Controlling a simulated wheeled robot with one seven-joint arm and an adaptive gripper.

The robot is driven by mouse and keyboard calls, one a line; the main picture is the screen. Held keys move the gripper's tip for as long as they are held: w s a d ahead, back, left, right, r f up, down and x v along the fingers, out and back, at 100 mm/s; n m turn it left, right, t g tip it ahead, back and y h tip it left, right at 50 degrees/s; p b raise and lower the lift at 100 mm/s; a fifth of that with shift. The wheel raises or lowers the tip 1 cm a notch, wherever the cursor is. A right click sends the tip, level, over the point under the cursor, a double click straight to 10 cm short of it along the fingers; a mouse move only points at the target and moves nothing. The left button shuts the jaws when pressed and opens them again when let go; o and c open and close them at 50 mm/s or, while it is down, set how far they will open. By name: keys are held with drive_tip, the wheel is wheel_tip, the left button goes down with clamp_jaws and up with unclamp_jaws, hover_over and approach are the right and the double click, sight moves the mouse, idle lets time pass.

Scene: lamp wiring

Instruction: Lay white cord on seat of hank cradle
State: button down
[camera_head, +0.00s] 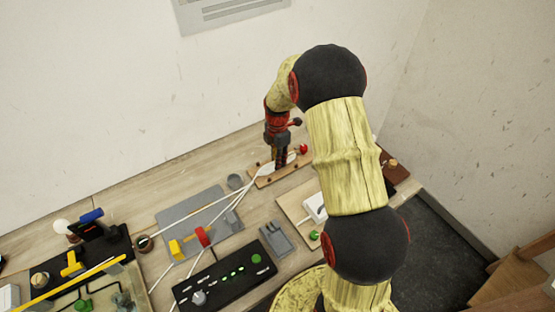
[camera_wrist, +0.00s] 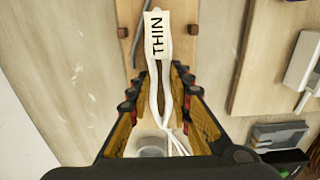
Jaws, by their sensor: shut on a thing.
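The white cord (camera_wrist: 166,100) runs between the fingers of my gripper (camera_wrist: 161,88) in the wrist view, and my gripper is shut on it. A white tag reading THIN (camera_wrist: 158,36) is at its far end. In the head view the cord (camera_head: 205,209) trails down and left across the table from below my gripper (camera_head: 281,164). A narrow wooden board with small pegs (camera_head: 292,175), which looks like the hank cradle, lies under my gripper; it also shows in the wrist view (camera_wrist: 181,12), beneath the tag. I cannot tell whether the cord touches its seat.
A grey mat (camera_head: 178,217) with red and yellow pieces lies to the left. A black control box (camera_head: 222,279) stands in front. A light board with a white box (camera_head: 316,206) is at the right. A small grey cup (camera_head: 235,182) stands near the cord.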

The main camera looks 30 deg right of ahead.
drive_tip(key=shift+f, duration=0.15)
drive_tip(key=c, duration=1.5)
unclamp_jaws()
drive_tip(key=shift+c, duration=0.2)
wheel_tip(320, 180, up, 12)
